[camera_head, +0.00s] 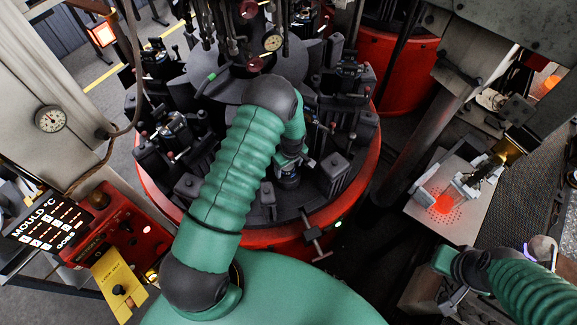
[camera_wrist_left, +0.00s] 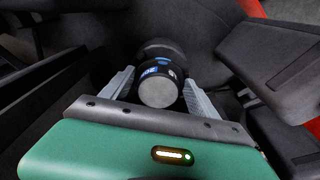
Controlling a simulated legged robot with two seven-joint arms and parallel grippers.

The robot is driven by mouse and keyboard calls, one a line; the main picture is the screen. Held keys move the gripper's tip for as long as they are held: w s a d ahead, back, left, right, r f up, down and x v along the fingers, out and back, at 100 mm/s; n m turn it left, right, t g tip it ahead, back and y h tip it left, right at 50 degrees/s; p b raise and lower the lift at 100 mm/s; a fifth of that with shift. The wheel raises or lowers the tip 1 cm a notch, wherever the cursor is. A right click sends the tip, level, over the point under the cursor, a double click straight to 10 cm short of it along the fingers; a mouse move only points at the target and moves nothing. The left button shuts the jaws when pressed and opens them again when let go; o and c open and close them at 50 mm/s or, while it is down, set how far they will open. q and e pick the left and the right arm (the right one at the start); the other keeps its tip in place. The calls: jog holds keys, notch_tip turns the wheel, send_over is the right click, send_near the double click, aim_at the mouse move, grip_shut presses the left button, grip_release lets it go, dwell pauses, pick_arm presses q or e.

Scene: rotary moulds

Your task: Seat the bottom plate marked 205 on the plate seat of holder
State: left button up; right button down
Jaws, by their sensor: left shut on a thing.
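In the left wrist view, a small dark round piece with a light grey end face (camera_wrist_left: 158,92) and a blue label sits between the two grey fingers of my left gripper (camera_wrist_left: 160,80). The gripper is shut on it. In the head view, my left gripper (camera_head: 289,172) is low among the black mould holders at the table's near side, partly hidden by my green arm. My right gripper (camera_head: 452,298) is small and unclear at lower right.
Black mould blocks (camera_head: 334,168) stand close around the left gripper on the red-rimmed rotary table (camera_head: 365,185). A perforated metal plate with a glowing orange piece (camera_head: 443,204) is at right. A red control box (camera_head: 120,228) stands at left.

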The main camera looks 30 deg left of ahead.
aim_at(290, 167)
pick_arm(q)
jog(key=shift+f, duration=0.3)
jog(key=shift+s+d+f+b, duration=0.15)
jog(key=shift+s+d+b, duration=0.05)
jog(key=shift+b, duration=0.2)
jog(key=o, duration=2)
jog(key=shift+s+f, duration=0.1)
jog(key=shift+f, duration=0.05)
jog(key=shift+d, duration=0.1)
jog(key=r, duration=0.2)
jog(key=r+b, duration=0.1)
jog(key=r, duration=0.3)
jog(key=shift+w+r+b, duration=0.15)
jog(key=shift+w+b, duration=0.15)
jog(key=shift+b, duration=0.1)
notch_tip(290, 167, up, 11)
jog(key=d+b, duration=0.1)
jog(key=shift+s+d, duration=0.2)
jog(key=shift+d, duration=0.15)
